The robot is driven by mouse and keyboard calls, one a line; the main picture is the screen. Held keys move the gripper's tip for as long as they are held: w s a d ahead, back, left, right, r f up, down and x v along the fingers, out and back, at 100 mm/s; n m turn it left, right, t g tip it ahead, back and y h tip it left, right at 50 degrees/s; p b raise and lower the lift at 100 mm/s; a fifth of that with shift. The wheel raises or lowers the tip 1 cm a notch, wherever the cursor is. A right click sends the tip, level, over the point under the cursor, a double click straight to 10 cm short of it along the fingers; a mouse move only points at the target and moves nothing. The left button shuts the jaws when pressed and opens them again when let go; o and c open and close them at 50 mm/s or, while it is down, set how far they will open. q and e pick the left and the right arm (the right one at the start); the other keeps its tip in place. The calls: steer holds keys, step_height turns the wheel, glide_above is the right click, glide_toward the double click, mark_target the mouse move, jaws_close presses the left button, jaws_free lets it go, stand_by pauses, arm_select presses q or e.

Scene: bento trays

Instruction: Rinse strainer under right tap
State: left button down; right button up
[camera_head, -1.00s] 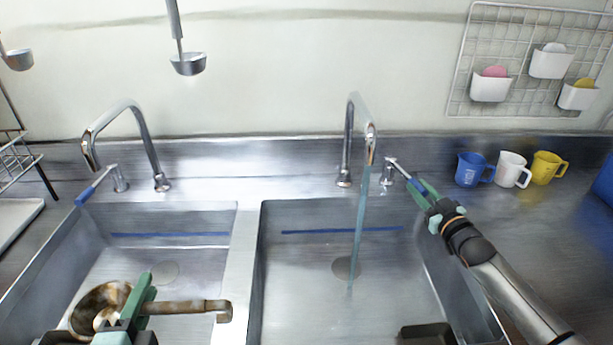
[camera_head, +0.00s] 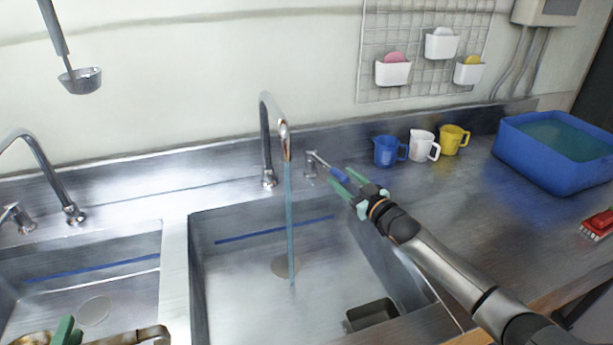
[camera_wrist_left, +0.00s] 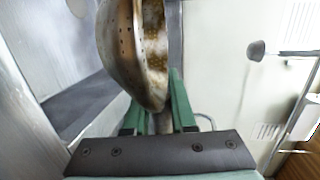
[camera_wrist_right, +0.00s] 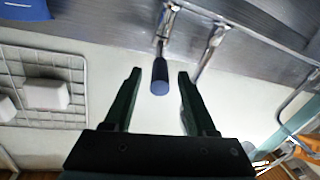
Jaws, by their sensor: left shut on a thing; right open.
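The right tap (camera_head: 267,140) stands behind the right sink, and a stream of water (camera_head: 290,215) runs from it into the basin. My right gripper (camera_head: 350,184) is open at the blue-ended tap lever (camera_head: 338,174); in the right wrist view the lever's blue end (camera_wrist_right: 160,76) lies between the spread fingers. My left gripper (camera_wrist_left: 158,112) is shut on the strainer (camera_wrist_left: 135,50), a perforated metal bowl with brown stains.
A divider (camera_head: 175,270) separates the left and right sinks. A dark tray (camera_head: 371,314) lies in the right sink. Blue, white and yellow mugs (camera_head: 422,146) stand at the back of the counter. A blue water tub (camera_head: 555,150) and a red brush (camera_head: 598,224) are at the right.

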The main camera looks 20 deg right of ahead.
steer(key=shift+s+d, duration=0.2)
steer(key=shift+s, duration=1.45)
steer(key=shift+s+d, duration=0.15)
steer(key=shift+s, duration=1.45)
